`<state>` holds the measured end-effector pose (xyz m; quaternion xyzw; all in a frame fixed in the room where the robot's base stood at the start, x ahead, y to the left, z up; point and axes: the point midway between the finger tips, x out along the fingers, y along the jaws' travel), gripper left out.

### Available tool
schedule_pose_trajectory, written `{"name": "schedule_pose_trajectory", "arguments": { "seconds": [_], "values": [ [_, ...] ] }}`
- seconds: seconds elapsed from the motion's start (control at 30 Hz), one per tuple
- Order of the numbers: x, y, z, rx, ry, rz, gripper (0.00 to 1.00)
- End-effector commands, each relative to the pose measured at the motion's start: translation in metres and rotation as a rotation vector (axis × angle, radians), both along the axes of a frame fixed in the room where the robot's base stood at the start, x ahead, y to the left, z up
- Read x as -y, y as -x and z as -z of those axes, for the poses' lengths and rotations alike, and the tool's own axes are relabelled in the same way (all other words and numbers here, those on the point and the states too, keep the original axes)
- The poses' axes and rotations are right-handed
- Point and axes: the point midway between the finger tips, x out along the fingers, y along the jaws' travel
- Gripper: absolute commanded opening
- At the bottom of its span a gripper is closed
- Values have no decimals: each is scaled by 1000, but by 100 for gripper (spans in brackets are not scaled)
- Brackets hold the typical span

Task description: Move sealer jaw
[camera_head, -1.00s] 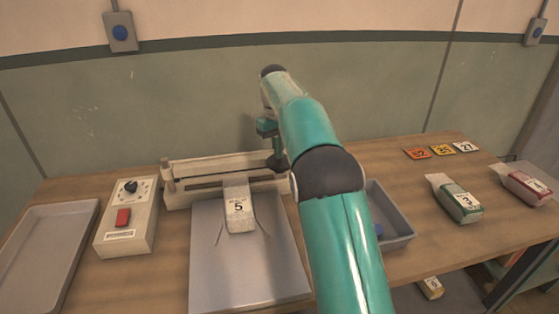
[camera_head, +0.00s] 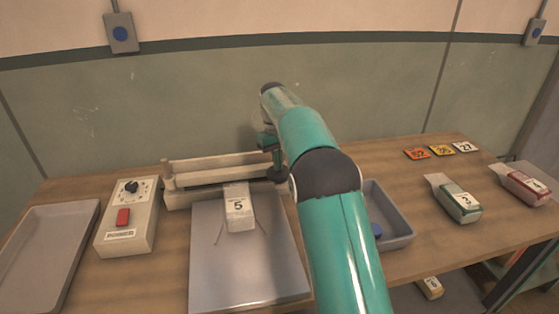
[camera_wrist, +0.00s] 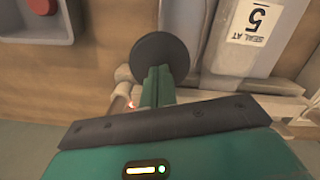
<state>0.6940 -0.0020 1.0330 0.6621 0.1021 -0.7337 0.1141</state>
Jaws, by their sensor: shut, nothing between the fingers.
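The sealer (camera_head: 180,199) is a pale unit at the back of the bench, with its long jaw bar (camera_head: 215,177) low across it. A white pouch (camera_head: 238,212) marked 5 lies with its far end at the sealer; the wrist view shows its "SEAL AT 5" label (camera_wrist: 255,24). My gripper (camera_head: 275,165) is shut and empty, pointing down at the sealer's right end. In the wrist view its green fingers (camera_wrist: 156,90) meet a dark round disc (camera_wrist: 160,58); whether they touch the jaw is unclear. A small red light (camera_wrist: 131,104) glows beside them.
A control box (camera_head: 128,215) with a dial and red switch stands left of the sealer, beside an empty tray (camera_head: 45,255). A grey bin (camera_head: 396,240) is right of my arm. Numbered packs (camera_head: 460,203) and tags (camera_head: 441,150) lie further right.

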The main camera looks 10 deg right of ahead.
Motion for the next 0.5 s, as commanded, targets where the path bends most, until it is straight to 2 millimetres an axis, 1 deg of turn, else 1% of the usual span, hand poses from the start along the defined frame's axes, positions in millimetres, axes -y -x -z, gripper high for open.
{"name": "schedule_pose_trajectory", "arguments": {
  "seconds": [0.03,0.1,0.2,0.5],
  "values": [
    [-3,-9,10,0,-2,-2,0],
    [-6,-17,7,3,-3,-2,0],
    [-9,-24,4,6,-4,-3,0],
    [-11,-25,2,4,-6,-5,0]
  ]
}}
